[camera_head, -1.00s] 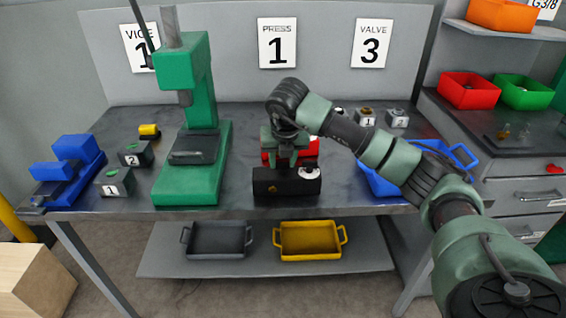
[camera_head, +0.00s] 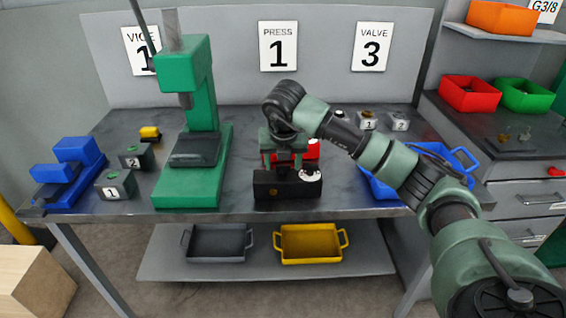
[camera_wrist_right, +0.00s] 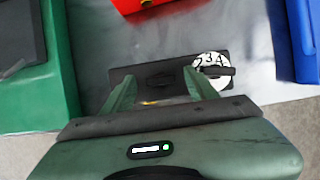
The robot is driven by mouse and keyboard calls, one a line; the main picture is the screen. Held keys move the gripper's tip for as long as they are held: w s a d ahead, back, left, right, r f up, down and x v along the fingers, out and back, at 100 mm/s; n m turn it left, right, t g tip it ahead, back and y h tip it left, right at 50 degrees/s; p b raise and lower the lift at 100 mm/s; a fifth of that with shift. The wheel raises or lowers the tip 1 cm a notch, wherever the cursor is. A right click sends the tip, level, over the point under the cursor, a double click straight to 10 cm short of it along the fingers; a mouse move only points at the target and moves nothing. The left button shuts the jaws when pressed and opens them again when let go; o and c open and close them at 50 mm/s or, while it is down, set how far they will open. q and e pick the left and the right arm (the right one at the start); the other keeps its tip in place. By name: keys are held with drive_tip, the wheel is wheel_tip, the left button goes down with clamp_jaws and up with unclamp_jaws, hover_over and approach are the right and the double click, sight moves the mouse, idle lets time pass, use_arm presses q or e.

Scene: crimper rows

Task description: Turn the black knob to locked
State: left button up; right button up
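A black box (camera_head: 285,190) sits at the front edge of the grey bench. A white numbered dial (camera_head: 310,176) is on its right end. In the wrist view the dial (camera_wrist_right: 207,66) has a black bar-shaped knob (camera_wrist_right: 219,71) across it. My right gripper (camera_head: 284,168) points down over the left and middle of the box. In the wrist view its two fingers (camera_wrist_right: 160,80) are apart, with a dark rounded shape on the box top between them. I cannot tell whether they touch it. No lock marking is readable. My left gripper is not in view.
A green press (camera_head: 190,185) stands to the left and a blue tray (camera_head: 385,188) to the right. Numbered grey blocks (camera_head: 116,186) and a blue vice (camera_head: 70,175) are farther left.

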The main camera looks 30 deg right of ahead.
drive_tip(key=b+v, duration=0.1)
drive_tip(key=v, duration=0.6)
drive_tip(key=shift+r, duration=0.4)
drive_tip(key=shift+s+a, duration=0.1)
